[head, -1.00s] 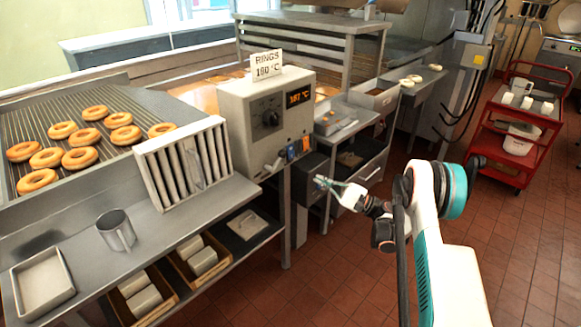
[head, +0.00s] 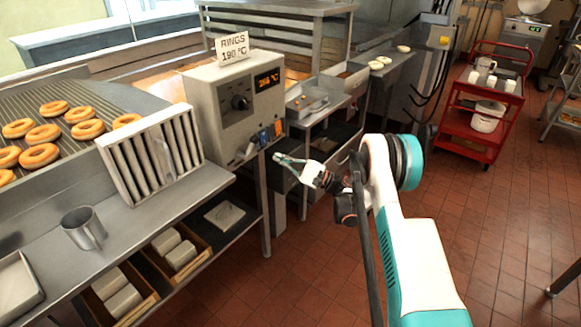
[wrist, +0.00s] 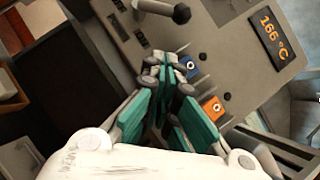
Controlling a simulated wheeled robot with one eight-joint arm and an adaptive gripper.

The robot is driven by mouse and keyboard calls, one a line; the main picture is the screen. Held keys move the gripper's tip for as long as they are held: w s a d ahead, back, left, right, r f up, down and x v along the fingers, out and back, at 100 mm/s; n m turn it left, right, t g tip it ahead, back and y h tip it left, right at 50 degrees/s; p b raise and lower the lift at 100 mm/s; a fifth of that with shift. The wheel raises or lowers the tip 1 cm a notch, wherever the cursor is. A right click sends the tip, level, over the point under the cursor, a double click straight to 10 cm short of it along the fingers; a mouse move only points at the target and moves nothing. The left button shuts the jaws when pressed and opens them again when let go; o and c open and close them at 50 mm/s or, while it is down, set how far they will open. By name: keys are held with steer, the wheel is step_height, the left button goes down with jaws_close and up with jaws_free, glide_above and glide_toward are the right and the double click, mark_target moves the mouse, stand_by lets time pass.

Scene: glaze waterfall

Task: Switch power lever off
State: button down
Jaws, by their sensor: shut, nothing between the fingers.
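The power lever (wrist: 160,8) is a grey bar with a dark round knob on the control box, at the top edge of the wrist view. In the head view it is small, low on the front of the pale grey control box (head: 212,100). My gripper (wrist: 166,66) has teal fingers, shut and empty, just below the lever in the wrist view and apart from it in the picture. In the head view my gripper (head: 277,157) is beside the box's lower front corner. Whether it touches the box is unclear.
A blue switch (wrist: 188,68) and an orange switch (wrist: 212,108) sit close to the fingers. An orange temperature display (head: 268,80) is above. A slatted rack (head: 150,158) and a metal jug (head: 83,228) stand left on the counter. Tiled floor (head: 480,220) is open at right.

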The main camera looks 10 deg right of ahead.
steer(key=a+r+b, duration=0.2)
steer(key=a+r, duration=0.2)
steer(key=a, duration=0.1)
steer(key=shift+w+a, duration=0.15)
steer(key=shift+a, duration=0.1)
steer(key=shift+r, duration=0.15)
